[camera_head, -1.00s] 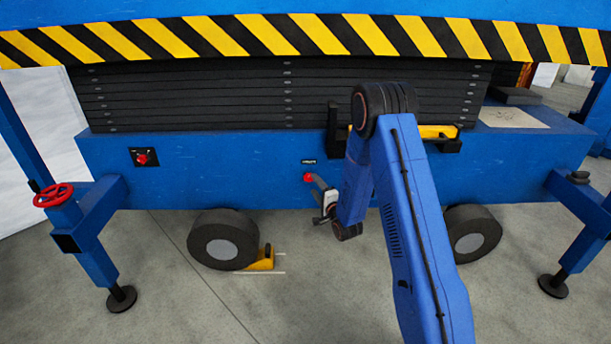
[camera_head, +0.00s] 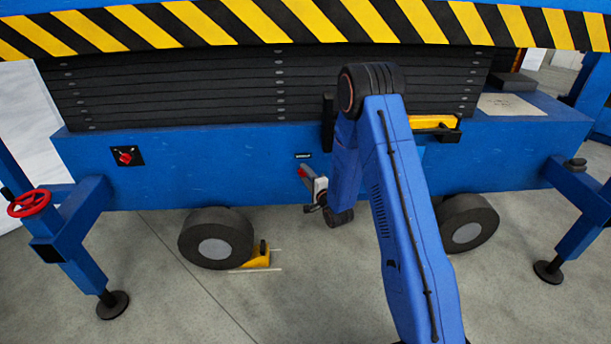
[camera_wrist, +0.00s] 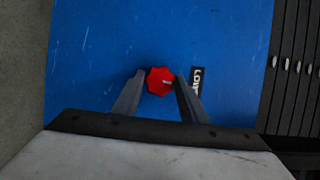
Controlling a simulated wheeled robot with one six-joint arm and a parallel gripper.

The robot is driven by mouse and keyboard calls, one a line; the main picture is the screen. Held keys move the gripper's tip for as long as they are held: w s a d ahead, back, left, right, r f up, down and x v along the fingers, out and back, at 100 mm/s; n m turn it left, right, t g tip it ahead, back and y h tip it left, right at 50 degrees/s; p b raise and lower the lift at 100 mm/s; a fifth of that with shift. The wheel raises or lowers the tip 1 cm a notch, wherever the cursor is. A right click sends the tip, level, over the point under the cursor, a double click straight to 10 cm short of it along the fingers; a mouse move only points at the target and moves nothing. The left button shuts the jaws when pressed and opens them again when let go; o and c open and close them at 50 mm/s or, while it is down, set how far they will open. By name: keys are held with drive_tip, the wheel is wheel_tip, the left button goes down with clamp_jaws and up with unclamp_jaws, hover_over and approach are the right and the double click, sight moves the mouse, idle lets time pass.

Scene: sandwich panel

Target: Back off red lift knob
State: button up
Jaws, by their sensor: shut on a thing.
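A red lobed knob (camera_wrist: 158,81) with a pale mark sits on the blue machine side. A black label beside it in the wrist view (camera_wrist: 197,80) begins with "LOW"; the rest is hidden behind a finger. My gripper (camera_wrist: 160,77) is shut on this knob, one finger on each side. In the head view my gripper (camera_head: 306,178) is at the blue panel and the knob (camera_head: 302,171) is partly covered by it. Another red knob (camera_head: 125,156) sits on a black plate farther left, with nothing touching it.
Above is a stack of dark folded sections (camera_head: 180,95) under a striped beam (camera_head: 230,20). Wheels, a yellow chock (camera_head: 259,258), a red handwheel (camera_head: 29,203) and outrigger legs stand around. The panel between the two knobs is clear.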

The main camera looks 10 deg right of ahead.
drive_tip(key=shift+c, duration=0.9)
